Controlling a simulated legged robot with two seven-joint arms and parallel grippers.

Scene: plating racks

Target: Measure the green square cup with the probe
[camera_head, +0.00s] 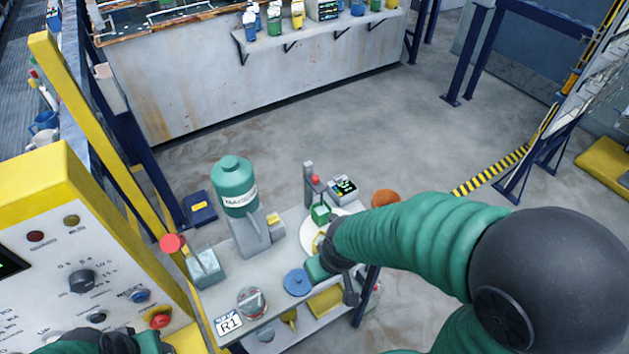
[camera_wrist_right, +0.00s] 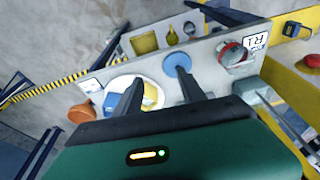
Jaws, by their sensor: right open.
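The green square cup (camera_head: 320,213) stands on the workbench (camera_head: 222,294) beside a grey post with a red top (camera_head: 314,182) and a small meter with a lit display (camera_head: 343,189). I cannot make out the probe itself. My right gripper (camera_head: 334,264) is nearer than the cup, over the edge of a white plate (camera_head: 307,238). In the wrist view the right gripper (camera_wrist_right: 158,76) is open, with nothing between its fingers; the white plate (camera_wrist_right: 120,84) is behind one finger. My left gripper (camera_head: 115,345) is cut off at the bottom left.
A green-topped dispenser (camera_head: 235,190), a blue disc (camera_head: 297,282), a red-and-grey round device (camera_head: 251,301) and an orange-brown bowl (camera_head: 385,198) are around the workbench. A yellow-topped control panel (camera_head: 60,230) stands at left. Open floor (camera_head: 400,130) lies behind.

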